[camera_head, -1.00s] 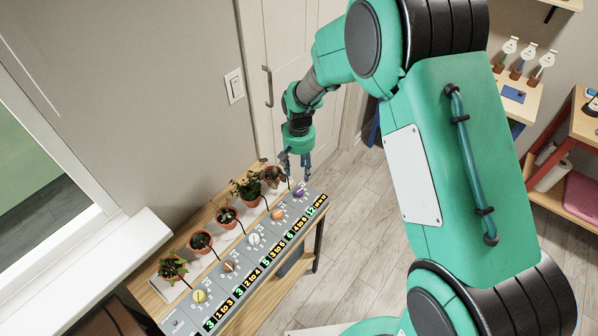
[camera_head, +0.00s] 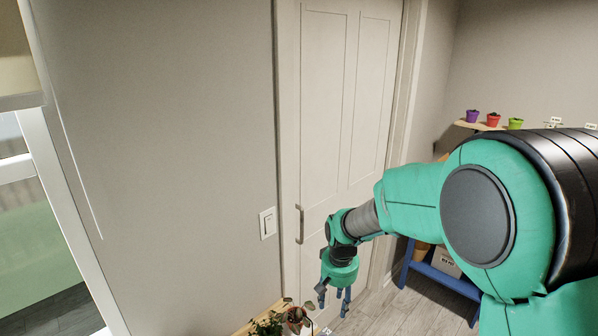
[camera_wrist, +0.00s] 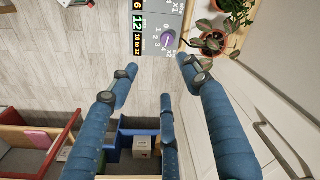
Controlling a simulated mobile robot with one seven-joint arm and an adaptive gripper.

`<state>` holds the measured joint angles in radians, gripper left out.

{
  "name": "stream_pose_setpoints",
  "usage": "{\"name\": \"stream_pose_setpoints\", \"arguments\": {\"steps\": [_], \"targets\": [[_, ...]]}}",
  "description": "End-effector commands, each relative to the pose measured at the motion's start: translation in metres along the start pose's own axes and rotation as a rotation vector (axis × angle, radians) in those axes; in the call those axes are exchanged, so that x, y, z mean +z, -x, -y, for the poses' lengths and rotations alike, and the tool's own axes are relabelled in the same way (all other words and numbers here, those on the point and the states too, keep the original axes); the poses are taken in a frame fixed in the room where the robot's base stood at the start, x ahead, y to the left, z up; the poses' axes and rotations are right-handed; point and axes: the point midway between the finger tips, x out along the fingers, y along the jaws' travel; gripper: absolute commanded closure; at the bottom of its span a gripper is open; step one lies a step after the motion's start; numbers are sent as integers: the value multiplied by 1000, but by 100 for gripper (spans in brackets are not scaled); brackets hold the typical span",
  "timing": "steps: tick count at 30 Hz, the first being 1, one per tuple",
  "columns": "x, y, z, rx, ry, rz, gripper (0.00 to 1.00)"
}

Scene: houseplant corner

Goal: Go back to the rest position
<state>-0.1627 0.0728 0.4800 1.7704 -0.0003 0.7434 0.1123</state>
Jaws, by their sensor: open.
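My gripper (camera_head: 334,300) hangs with its fingers pointing down, in front of the white door in the head view. In the wrist view its blue fingers (camera_wrist: 158,78) are spread apart with nothing between them. A potted plant (camera_wrist: 213,41) stands on the wooden table at the top right of the wrist view, apart from the fingers. Beside it is the dial panel (camera_wrist: 152,15) with a purple knob (camera_wrist: 167,39). In the head view only leafy plants (camera_head: 268,325) and a pot (camera_head: 296,318) show at the bottom edge; most of the table is out of frame.
The closed door (camera_head: 345,110) with its handle (camera_head: 299,224) is behind my gripper. A light switch (camera_head: 268,223) is on the wall. A blue shelf (camera_head: 440,278) holds a box beyond my arm. Small coloured pots (camera_head: 493,119) stand on a high shelf. Floor (camera_wrist: 60,50) is clear beside the table.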

Motion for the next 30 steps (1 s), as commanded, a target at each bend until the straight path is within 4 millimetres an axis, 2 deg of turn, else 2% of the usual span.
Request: {"name": "stream_pose_setpoints", "arguments": {"steps": [1, 3, 11, 15, 24, 30], "targets": [[5, 20, -5, -1, -4, -19, 52], [14, 44, -11, -3, -7, -40, 52], [56, 122, -31, -5, -15, -114, 52], [84, 158, -41, -5, -19, -153, 52], [152, 219, -59, -1, -28, -239, 52], [200, 247, -69, 4, -36, -297, 52]]}}
